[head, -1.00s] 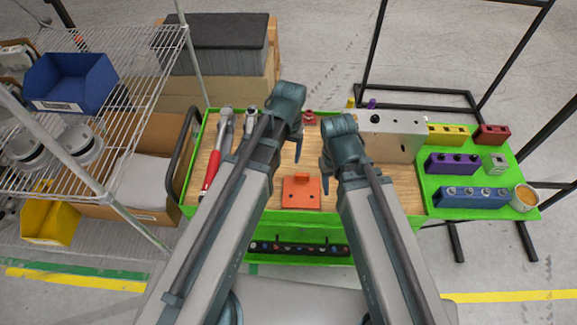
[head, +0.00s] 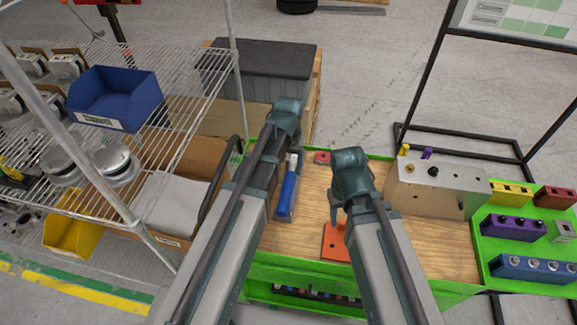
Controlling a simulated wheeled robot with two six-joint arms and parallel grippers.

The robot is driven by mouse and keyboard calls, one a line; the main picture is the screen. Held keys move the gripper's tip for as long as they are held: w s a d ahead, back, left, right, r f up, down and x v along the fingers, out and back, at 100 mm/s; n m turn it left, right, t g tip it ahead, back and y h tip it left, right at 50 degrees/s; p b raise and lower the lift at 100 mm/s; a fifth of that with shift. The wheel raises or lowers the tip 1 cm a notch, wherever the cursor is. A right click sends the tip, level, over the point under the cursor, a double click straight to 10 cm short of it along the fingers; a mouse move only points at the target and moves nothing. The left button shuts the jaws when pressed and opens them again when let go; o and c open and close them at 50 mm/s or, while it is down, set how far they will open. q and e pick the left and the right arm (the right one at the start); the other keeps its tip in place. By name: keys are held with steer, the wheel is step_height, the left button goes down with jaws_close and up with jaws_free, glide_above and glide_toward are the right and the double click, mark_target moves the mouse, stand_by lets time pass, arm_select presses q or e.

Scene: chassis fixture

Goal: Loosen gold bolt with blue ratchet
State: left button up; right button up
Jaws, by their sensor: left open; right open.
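The blue ratchet (head: 288,188) lies on the wooden worktop, just right of my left arm, with its handle towards me and its head partly hidden. My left gripper (head: 287,122) is open, beyond the ratchet in the picture; its fingertips are hard to make out. My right gripper (head: 337,208) is open and empty above the worktop, left of the grey chassis block (head: 455,192). A small yellow-gold piece (head: 404,149) shows at the block's back left edge, perhaps the gold bolt. A purple piece (head: 426,153) is beside it.
An orange fixture (head: 334,243) sits near the worktop's front, partly behind my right arm. A green tray (head: 480,240) with coloured bolt holders is at the right. A wire rack (head: 190,105) with a blue bin (head: 115,97) stands left. A red part (head: 323,157) lies at the back.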

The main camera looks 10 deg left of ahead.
mark_target(289, 179)
arm_select(q)
step_height(289, 179, down, 8)
steer(key=b, duration=0.7)
steer(key=shift+f+b, duration=0.25)
steer(key=shift+b, duration=0.1)
arm_select(e)
step_height(289, 179, down, 8)
steer(key=shift+f, duration=0.25)
steer(key=shift+r, duration=0.1)
arm_select(q)
jaws_close()
steer(key=shift+r, duration=0.1)
step_height(289, 179, up, 7)
steer(key=p, duration=0.7)
arm_select(e)
step_height(289, 179, up, 7)
